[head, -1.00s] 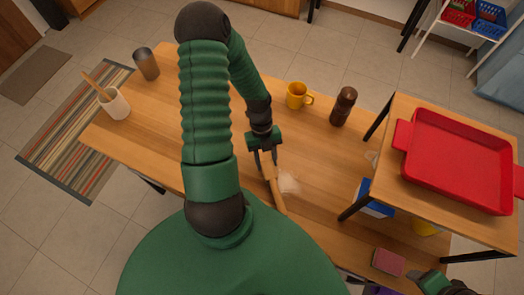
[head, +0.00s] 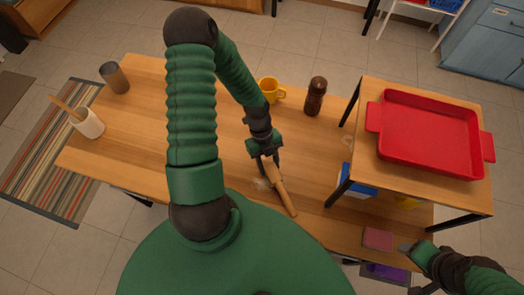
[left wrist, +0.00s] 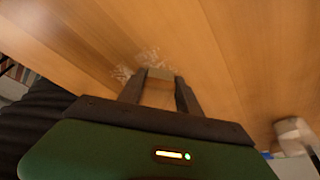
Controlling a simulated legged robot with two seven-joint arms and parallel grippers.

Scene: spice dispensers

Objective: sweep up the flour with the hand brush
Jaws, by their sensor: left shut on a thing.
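My left gripper (head: 265,150) is shut on the wooden hand brush (head: 281,190) above the table's near middle. The brush slants down to the right in the head view; its bristles cannot be made out. A pale patch of flour (head: 263,183) lies on the wood just left of the brush. In the left wrist view the flour (left wrist: 138,63) shows as streaks beyond the fingertips, and part of the brush (left wrist: 159,95) sits between the fingers. My right gripper (head: 410,262) is at the lower right, near the table edge; its jaws are unclear.
A yellow mug (head: 269,90) and a brown grinder (head: 316,97) stand behind the brush. A raised wooden stand (head: 365,145) with a red tray (head: 374,117) is at right.

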